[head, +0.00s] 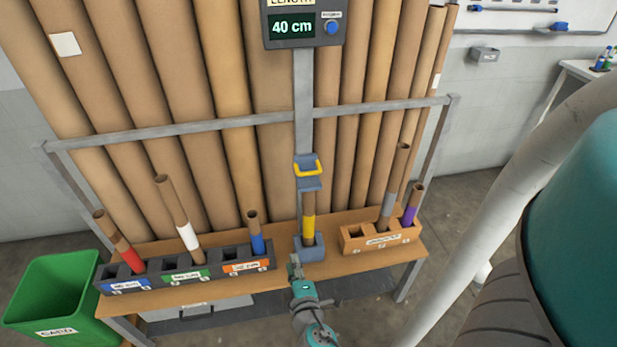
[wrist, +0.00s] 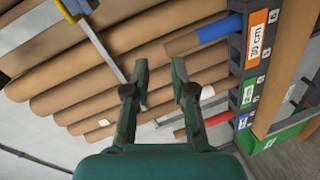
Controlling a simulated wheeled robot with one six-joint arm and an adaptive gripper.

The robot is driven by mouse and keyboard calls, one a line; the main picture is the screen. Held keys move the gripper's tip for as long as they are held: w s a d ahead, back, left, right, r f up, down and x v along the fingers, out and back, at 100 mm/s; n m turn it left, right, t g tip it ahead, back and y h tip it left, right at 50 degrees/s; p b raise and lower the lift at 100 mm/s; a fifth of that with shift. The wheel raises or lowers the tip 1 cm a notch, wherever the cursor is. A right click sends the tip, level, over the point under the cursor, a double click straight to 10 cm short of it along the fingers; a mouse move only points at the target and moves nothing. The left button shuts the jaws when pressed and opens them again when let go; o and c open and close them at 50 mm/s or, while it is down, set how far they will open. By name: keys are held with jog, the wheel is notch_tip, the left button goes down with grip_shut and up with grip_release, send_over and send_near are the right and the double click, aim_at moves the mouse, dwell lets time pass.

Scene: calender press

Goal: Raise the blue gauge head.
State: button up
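The blue gauge head (head: 309,184) with its yellow handle (head: 308,170) sits on the grey vertical post (head: 304,85). A cardboard tube with a yellow band (head: 308,228) stands upright below it in a blue-grey base (head: 310,252); its top meets or nearly meets the head. The display (head: 292,27) above reads 40 cm. My gripper (head: 295,266) is in front of the bench, below and apart from the head. In the wrist view my gripper (wrist: 160,85) has its fingers apart with nothing between them; part of the gauge head (wrist: 76,10) shows at the top left.
Dark holders (head: 187,288) at left hold tubes with red, white and blue bands. A wooden holder (head: 355,240) at right holds grey- and purple-banded tubes. Large cardboard rolls (head: 235,150) stand behind a metal rail (head: 200,124). A green bin (head: 55,290) stands at far left.

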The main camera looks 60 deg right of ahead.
jog(key=w+d+r+g+h, duration=0.2)
jog(key=w+d+r+h, duration=0.15)
jog(key=d, duration=0.25)
jog(key=m+g+h, duration=0.2)
jog(key=g+h, duration=0.1)
jog(key=h, duration=0.1)
send_near(309, 172)
jog(key=x, duration=1)
jog(key=shift+f, duration=0.4)
grip_shut()
